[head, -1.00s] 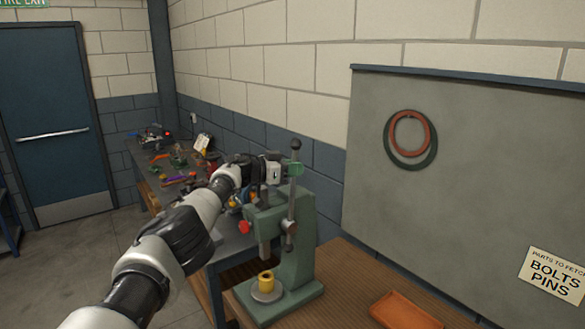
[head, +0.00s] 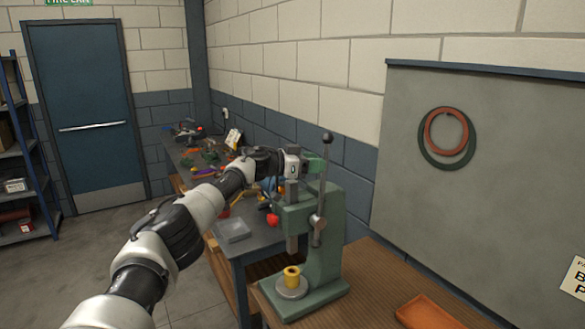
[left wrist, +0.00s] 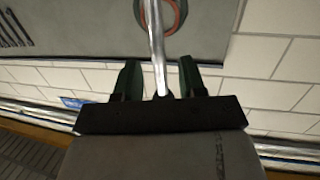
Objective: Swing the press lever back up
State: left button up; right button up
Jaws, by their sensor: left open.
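The green press (head: 322,252) stands on the wooden bench. Its metal lever (head: 323,185) points up, with a dark ball knob at its top. My left gripper (head: 320,166) is at the upper part of the lever, just below the knob. In the left wrist view the lever rod (left wrist: 155,45) runs between the two green fingers of the left gripper (left wrist: 160,72). The fingers are open, with gaps on both sides of the rod. A yellow bushing (head: 292,274) sits on the round plate at the press base. My right gripper is not in view.
An orange tray (head: 428,313) lies on the wooden bench (head: 380,280) right of the press. A cluttered bench with a grey box (head: 233,230) is behind my left arm. A grey board (head: 470,200) with two rings (head: 424,150) is on the wall.

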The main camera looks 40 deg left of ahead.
pick_arm(q)
jog(key=b+v, duration=0.2)
jog(key=v, duration=0.4)
jog(key=shift+s, duration=0.25)
jog(key=shift+a, duration=0.15)
